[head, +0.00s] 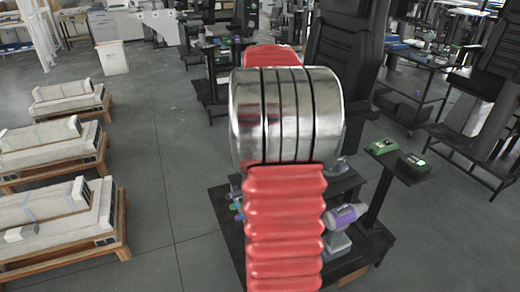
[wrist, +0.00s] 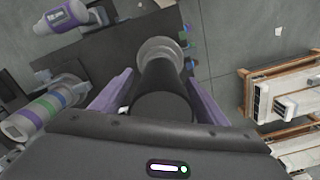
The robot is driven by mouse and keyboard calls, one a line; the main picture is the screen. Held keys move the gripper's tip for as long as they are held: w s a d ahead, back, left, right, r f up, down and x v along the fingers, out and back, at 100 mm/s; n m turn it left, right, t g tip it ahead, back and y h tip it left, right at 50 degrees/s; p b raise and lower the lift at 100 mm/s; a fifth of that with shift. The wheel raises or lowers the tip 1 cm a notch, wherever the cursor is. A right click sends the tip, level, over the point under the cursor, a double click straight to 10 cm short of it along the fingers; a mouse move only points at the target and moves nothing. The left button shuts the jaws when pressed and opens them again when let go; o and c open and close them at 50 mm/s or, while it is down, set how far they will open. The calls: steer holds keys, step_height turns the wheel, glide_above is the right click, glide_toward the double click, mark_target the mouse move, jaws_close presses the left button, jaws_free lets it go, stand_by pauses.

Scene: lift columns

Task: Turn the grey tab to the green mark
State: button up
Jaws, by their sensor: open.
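My gripper (wrist: 158,78) is open, with its two purple fingers spread in the wrist view. A dark cylinder (wrist: 163,80) with a pale grey round end (wrist: 160,52) shows between the fingers; I cannot tell whether they touch it. I cannot pick out the grey tab or the green mark for certain. A banded cylinder (wrist: 42,112) with green, blue and purple rings lies left of the gripper. A purple and white cylinder (wrist: 62,18) is at the upper left; a similar one (head: 345,216) shows in the head view. My arm hides much of the dark bench there.
Small coloured pieces (wrist: 186,45) sit along the dark bench's edge. Wooden pallets with pale blocks (head: 60,215) stand at the left. Black seats (head: 345,50) and a stand with green devices (head: 398,160) are at the right. Grey floor (head: 165,120) is clear between pallets and bench.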

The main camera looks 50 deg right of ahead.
steer(key=shift+f, duration=0.3)
steer(key=shift+c, duration=0.6)
steer(key=c, duration=1.3)
steer(key=shift+d, duration=0.2)
steer(key=shift+c, duration=0.4)
steer(key=shift+a, duration=0.1)
